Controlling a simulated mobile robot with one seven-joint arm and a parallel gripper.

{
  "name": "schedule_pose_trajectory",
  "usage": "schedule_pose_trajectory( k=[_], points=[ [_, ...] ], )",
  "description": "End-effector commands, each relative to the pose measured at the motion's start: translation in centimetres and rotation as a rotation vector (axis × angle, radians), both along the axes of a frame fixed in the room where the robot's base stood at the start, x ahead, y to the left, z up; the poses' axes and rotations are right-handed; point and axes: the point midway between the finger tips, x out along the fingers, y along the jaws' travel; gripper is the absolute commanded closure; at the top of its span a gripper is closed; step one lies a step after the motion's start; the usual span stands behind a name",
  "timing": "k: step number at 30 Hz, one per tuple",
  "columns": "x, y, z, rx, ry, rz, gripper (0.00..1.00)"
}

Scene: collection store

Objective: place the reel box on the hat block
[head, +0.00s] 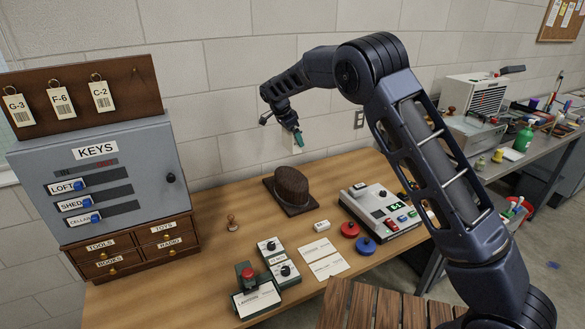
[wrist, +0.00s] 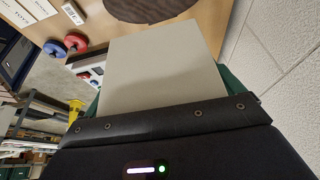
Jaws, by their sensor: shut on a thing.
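The reel box (wrist: 160,70) is a plain pale grey box filling the middle of the wrist view. My gripper (head: 297,136) is shut on it, with green finger pads showing at both sides of the box in the wrist view. In the head view the box is small and hard to tell from the pale wall. The hat block (head: 291,184) is a dark brown rounded form on a dark square base on the wooden table. My gripper is above it and apart from it. Part of the hat block (wrist: 150,8) shows beyond the box in the wrist view.
A calculator-like machine (head: 382,210) and red (head: 350,229) and blue discs (head: 365,246) lie right of the hat block. A wooden stamp (head: 232,222) stands left. Control boxes (head: 257,298) and cards (head: 318,249) are in front. The key cabinet (head: 100,175) stands far left. The block wall is close behind.

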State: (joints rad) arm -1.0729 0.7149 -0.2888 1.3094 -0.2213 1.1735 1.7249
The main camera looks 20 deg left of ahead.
Motion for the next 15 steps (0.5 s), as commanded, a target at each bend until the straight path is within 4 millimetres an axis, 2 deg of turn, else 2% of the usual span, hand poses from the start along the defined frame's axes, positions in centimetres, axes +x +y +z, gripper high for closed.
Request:
schedule_pose_trajectory(
  k=[1, 9, 15],
  points=[
    [0.0, 0.0, -1.2, -0.003, 0.002, 0.0, 0.37],
    [0.0, 0.0, -6.9, -0.002, 0.001, 0.0, 0.37],
    [0.0, 0.0, -9.4, -0.001, 0.001, 0.0, 0.37]
  ],
)
